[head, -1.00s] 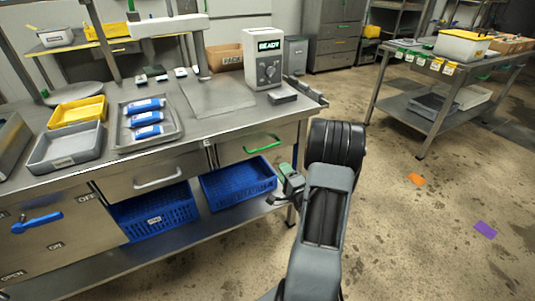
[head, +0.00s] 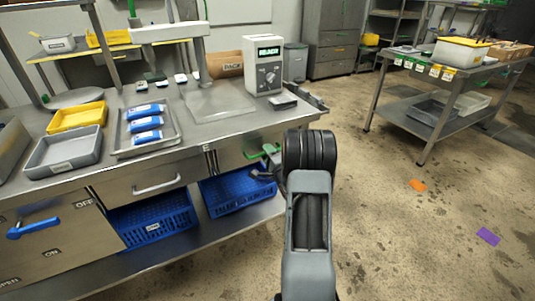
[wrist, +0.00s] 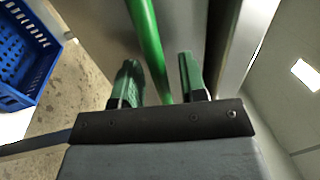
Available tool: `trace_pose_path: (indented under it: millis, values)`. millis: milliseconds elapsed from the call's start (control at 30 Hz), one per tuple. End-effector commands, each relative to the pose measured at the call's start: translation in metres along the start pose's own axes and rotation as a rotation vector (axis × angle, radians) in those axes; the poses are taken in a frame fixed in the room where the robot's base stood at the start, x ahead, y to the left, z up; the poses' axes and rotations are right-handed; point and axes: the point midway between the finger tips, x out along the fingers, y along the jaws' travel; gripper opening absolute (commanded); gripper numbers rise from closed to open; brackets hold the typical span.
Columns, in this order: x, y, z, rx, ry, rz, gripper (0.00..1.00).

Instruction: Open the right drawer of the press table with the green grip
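The press table's right drawer (head: 231,156) has a grey metal front, which looks flush with the table in the head view. Its green grip (head: 269,149) is partly covered by my arm there. In the wrist view the green grip (wrist: 147,40) runs as a bar between the two green fingers of my gripper (wrist: 160,82). The fingers stand apart, with gaps visible beside the bar, wider at the left finger. In the head view my gripper is mostly hidden behind my wrist, right at the drawer front.
A left drawer (head: 157,185) with a silver handle is beside it. Blue crates (head: 237,190) stand on the lower shelf; one also shows in the wrist view (wrist: 22,50). A press unit (head: 262,70) and blue pouches (head: 146,123) are on top.

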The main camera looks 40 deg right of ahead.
Motion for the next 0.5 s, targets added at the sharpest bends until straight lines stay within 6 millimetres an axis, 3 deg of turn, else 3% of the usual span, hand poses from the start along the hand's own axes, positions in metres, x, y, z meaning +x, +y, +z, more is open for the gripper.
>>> trace_pose_path:
  millis: [367,500]
  values:
    - [0.0037,-0.0001,0.0003,0.000,0.000,0.000,0.39]
    - [0.0036,-0.0001,0.0002,0.000,0.000,0.000,0.25]
